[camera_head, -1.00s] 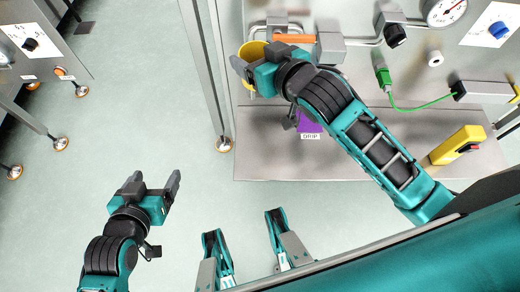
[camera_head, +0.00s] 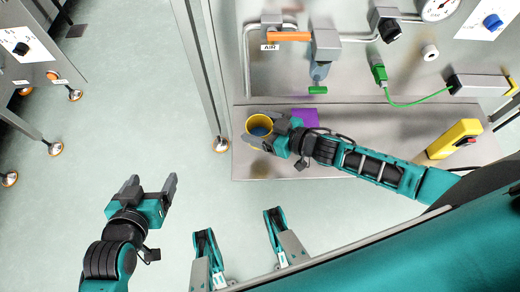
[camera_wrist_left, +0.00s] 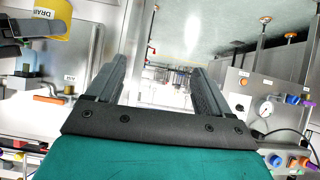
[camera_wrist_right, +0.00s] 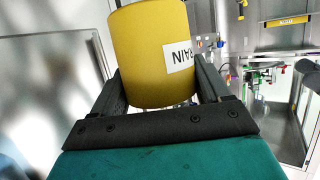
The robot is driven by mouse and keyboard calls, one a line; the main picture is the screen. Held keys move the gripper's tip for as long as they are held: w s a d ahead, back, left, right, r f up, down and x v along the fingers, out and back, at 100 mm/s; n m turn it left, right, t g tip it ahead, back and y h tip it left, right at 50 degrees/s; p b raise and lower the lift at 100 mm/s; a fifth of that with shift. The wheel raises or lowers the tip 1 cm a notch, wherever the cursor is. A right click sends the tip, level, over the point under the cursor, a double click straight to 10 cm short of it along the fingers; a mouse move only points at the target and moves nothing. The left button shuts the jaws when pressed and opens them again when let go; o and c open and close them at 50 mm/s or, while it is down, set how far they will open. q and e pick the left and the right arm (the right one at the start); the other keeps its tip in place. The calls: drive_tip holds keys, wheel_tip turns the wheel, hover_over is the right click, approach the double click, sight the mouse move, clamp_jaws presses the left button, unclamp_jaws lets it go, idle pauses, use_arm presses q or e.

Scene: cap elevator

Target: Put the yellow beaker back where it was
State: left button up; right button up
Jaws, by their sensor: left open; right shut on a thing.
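The yellow beaker (camera_head: 259,118) is held over the left part of the steel shelf (camera_head: 380,142), with dark blue content showing inside. My right gripper (camera_head: 265,132) is shut on it from the right. In the right wrist view the beaker (camera_wrist_right: 150,55) sits between the fingers, its white label upside down. The left wrist view also shows the beaker (camera_wrist_left: 52,18) at the top left, label reading DRAIN. I cannot tell whether its base touches the shelf. My left gripper (camera_head: 152,183) is open and empty over the floor, left of the shelf.
A purple patch (camera_head: 304,117) lies right of the beaker. A faint yellow spot (camera_head: 261,170) shows nearer the shelf's front edge. An orange-handled valve (camera_head: 290,36) and a nozzle with a green tip (camera_head: 317,89) are behind. A yellow box (camera_head: 455,139) stands right. A steel post (camera_head: 202,80) is left.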

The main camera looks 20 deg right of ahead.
wheel_tip(320, 180, down, 6)
drive_tip(key=shift+r+b, duration=0.15)
drive_tip(key=shift+b, duration=0.9)
drive_tip(key=shift+f+b, duration=0.3)
drive_tip(key=shift+f, duration=0.25)
wheel_tip(320, 180, down, 3)
drive_tip(key=shift+r+b, duration=0.1)
drive_tip(key=shift+b, duration=0.8)
drive_tip(key=shift+f, duration=0.55)
drive_tip(key=o, duration=1.1)
use_arm(q)
drive_tip(key=f, duration=0.2)
drive_tip(key=d+f, duration=0.1)
drive_tip(key=shift+w+f, duration=0.25)
drive_tip(key=shift+w, duration=0.1)
